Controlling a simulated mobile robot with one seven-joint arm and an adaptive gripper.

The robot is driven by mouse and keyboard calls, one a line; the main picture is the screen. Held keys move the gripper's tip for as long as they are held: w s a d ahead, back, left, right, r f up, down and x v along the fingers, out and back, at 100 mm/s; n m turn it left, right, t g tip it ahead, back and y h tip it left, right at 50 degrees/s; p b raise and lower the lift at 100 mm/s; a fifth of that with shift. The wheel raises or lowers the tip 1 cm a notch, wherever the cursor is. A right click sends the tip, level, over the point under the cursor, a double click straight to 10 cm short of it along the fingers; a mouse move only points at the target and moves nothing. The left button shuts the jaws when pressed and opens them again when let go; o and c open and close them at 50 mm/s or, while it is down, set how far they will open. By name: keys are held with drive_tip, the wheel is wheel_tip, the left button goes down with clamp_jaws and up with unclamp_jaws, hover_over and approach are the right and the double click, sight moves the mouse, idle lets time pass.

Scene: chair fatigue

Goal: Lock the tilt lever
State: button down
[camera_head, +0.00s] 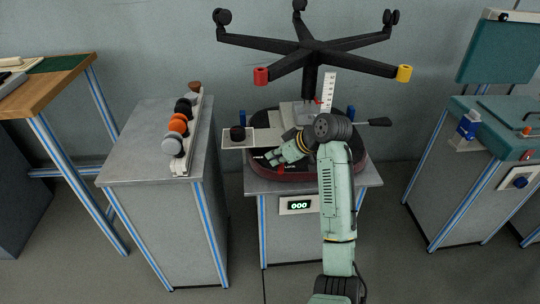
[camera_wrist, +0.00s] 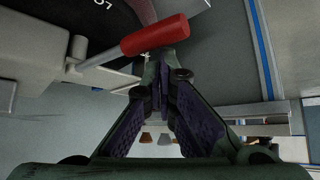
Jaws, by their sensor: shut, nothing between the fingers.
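The chair mechanism is on the grey bench at centre, upside down, with the black five-arm base (camera_head: 310,45) standing up from the dark seat with a red rim (camera_head: 345,172). A lever with a red handle (camera_wrist: 155,36) and a metal rod shows at the top of the wrist view. My gripper (camera_head: 270,158) is low at the seat's front left; in the wrist view its fingers (camera_wrist: 162,80) are shut and empty. The red handle lies just past the fingertips; I cannot tell whether they touch. A second lever with a black handle (camera_head: 378,122) sticks out right.
A display (camera_head: 299,205) reading 000 is on the bench front. A plate with a black knob (camera_head: 238,134) juts out left of the seat. A left bench (camera_head: 150,150) holds a rack of casters. A teal-topped bench (camera_head: 500,110) stands right. Open floor lies between benches.

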drive_tip(key=shift+d, duration=0.25)
idle(0.4)
drive_tip(key=a, duration=0.1)
drive_tip(key=a+p, duration=0.1)
drive_tip(key=a+r, duration=0.1)
drive_tip(key=a, duration=0.1)
drive_tip(key=shift+w+r+p, duration=0.1)
drive_tip(key=shift+w+p, duration=0.25)
drive_tip(key=shift+p, duration=0.05)
drive_tip(key=s+d+r+b, duration=0.1)
drive_tip(key=d+r+b, duration=0.1)
drive_tip(key=d+r, duration=0.4)
drive_tip(key=shift+s+d+r, duration=0.15)
drive_tip(key=shift+d+r, duration=0.25)
drive_tip(key=shift+r, duration=0.1)
